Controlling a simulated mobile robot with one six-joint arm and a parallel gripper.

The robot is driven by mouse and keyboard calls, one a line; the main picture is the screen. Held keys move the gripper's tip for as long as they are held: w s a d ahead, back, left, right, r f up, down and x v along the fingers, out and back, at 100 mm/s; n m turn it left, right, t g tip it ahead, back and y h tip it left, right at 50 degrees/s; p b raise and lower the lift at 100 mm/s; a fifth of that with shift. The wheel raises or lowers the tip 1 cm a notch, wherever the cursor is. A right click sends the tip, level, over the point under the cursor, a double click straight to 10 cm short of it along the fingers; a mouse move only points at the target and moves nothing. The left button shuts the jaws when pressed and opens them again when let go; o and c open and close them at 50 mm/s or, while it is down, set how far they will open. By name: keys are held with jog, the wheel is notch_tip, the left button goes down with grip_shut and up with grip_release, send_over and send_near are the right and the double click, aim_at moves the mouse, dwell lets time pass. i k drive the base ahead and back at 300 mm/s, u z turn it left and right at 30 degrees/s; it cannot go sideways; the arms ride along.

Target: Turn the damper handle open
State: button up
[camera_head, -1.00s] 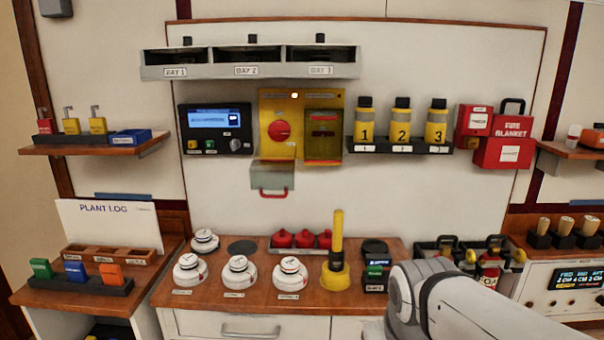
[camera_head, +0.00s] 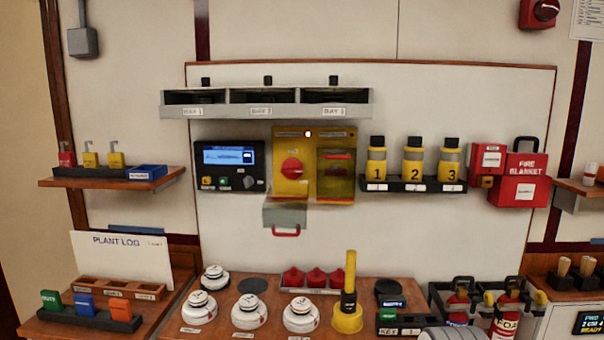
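No part carries a readable damper label, so I cannot tell which one is the damper handle. A yellow panel (camera_head: 309,190) on the back wall bears a round red rotary handle (camera_head: 292,169). Right of that handle is a dark-windowed section with red parts inside. Below the panel hangs a grey box (camera_head: 284,214) with a red pull handle (camera_head: 286,232). A red wall unit with a round front (camera_head: 543,11) is cut by the top right edge. My gripper is out of view; only a pale piece of my arm shows at the bottom edge.
A three-bay shelf (camera_head: 267,111) juts out above the yellow panel. Yellow bottles (camera_head: 414,160) and a red fire blanket box (camera_head: 517,190) are to its right. White detectors (camera_head: 249,312) and an upright yellow tool (camera_head: 349,300) crowd the counter.

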aim_at(292, 168)
jog(key=z, duration=2.65)
jog(key=k, duration=1.65)
jog(key=u, duration=2.1)
jog(key=i, duration=1)
jog(key=u, duration=0.05)
